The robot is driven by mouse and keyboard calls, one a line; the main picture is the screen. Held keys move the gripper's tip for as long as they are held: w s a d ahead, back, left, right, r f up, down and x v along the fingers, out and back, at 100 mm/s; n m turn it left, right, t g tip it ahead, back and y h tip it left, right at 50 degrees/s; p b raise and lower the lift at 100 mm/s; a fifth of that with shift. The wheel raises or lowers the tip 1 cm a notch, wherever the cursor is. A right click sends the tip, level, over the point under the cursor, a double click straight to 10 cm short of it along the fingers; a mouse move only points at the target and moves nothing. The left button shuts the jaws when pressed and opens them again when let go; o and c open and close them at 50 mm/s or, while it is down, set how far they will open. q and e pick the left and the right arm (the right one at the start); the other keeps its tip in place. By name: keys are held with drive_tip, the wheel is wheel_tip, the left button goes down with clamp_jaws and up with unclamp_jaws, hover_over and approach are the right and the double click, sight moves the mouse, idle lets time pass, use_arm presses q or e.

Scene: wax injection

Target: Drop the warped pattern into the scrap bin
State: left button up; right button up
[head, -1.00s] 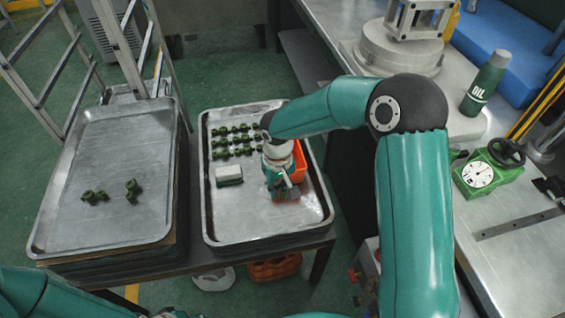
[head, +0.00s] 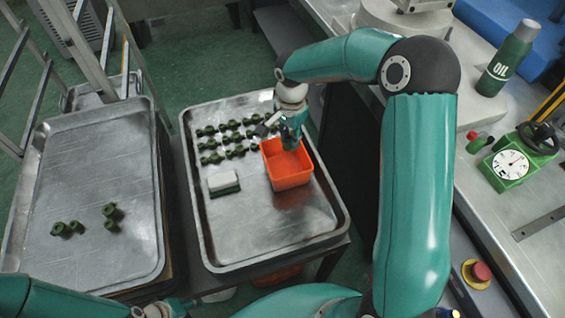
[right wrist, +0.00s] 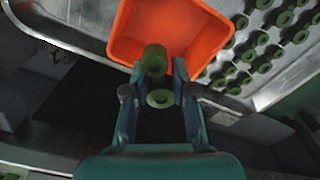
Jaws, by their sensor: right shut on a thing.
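The scrap bin, an open orange box (head: 290,181), stands on the right-hand metal tray. My right gripper (head: 291,145) is over the bin's back part, pointing down. In the right wrist view my right gripper (right wrist: 160,92) is shut on a dark green flanged pattern (right wrist: 154,62), which shows against the bin's orange inside (right wrist: 187,22). I cannot make out its warp, nor exactly how high it is above the bin floor. In the head view the gripper hides the pattern. Part of my left gripper (head: 176,307) shows at the bottom edge; its fingers are unclear.
Several green patterns (head: 229,137) stand in rows on the right tray (head: 225,252), left of the bin. A white-topped block (head: 223,182) is nearby. The left tray (head: 85,245) holds a few green pieces (head: 111,212). A bench with an oil bottle (head: 508,58) and dial gauge (head: 511,164) is right.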

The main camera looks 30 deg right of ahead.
wheel_tip(320, 180, down, 5)
drive_tip(key=shift+r+b, duration=0.15)
drive_tip(key=shift+b, duration=1.05)
drive_tip(key=o, duration=1)
drive_tip(key=shift+o, duration=0.2)
wheel_tip(320, 180, up, 12)
drive_tip(key=shift+f, duration=0.1)
